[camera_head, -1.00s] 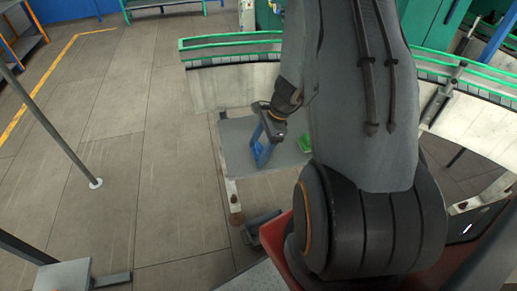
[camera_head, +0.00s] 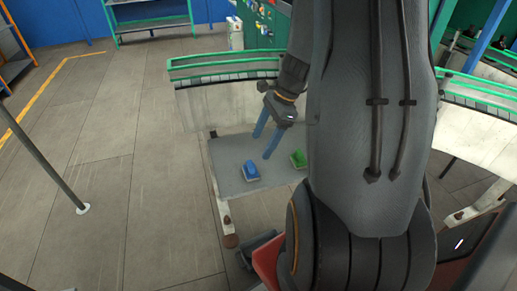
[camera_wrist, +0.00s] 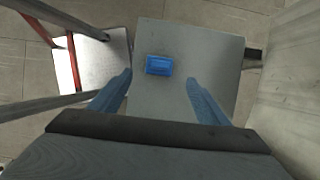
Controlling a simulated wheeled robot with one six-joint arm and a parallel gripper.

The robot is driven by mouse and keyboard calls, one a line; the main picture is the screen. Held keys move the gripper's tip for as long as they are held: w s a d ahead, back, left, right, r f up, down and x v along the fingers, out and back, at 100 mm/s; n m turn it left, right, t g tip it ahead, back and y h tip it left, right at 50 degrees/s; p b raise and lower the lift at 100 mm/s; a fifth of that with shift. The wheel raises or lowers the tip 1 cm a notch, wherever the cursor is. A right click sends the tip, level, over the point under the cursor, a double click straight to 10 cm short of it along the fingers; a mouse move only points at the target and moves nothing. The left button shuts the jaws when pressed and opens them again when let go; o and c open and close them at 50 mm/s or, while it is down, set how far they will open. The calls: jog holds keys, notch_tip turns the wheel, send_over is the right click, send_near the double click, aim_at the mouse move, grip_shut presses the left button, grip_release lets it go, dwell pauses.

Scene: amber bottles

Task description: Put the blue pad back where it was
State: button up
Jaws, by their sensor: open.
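The blue pad (camera_head: 251,171) lies on a grey tabletop (camera_head: 228,156), left of the middle. It also shows in the wrist view (camera_wrist: 159,66), ahead of and between my spread fingers. My gripper (camera_head: 262,145) is open and empty, with its blue fingers above the tabletop, up and to the right of the pad. The fingers also show in the wrist view (camera_wrist: 160,92), apart from the pad.
A green pad (camera_head: 298,159) lies on the same tabletop to the right, partly close to my arm. A curved conveyor (camera_head: 215,100) with green rails stands behind the table. A grey pole (camera_head: 45,150) stands at the left. Open floor lies left of the table.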

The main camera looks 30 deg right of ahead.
jog(key=s+a+r+n+h, duration=0.2)
jog(key=s+a+r+n, duration=0.1)
jog(key=a+n, duration=0.5)
jog(key=s+a+r+n+h, duration=0.2)
jog(key=a+r+n, duration=0.3)
jog(key=a+n, duration=0.4)
jog(key=s+n, duration=0.1)
jog(key=n, duration=0.3)
jog(key=shift+s+t, duration=0.2)
jog(key=shift+t, duration=0.1)
jog(key=shift+f+b, duration=1.4)
jog(key=shift+f, duration=0.25)
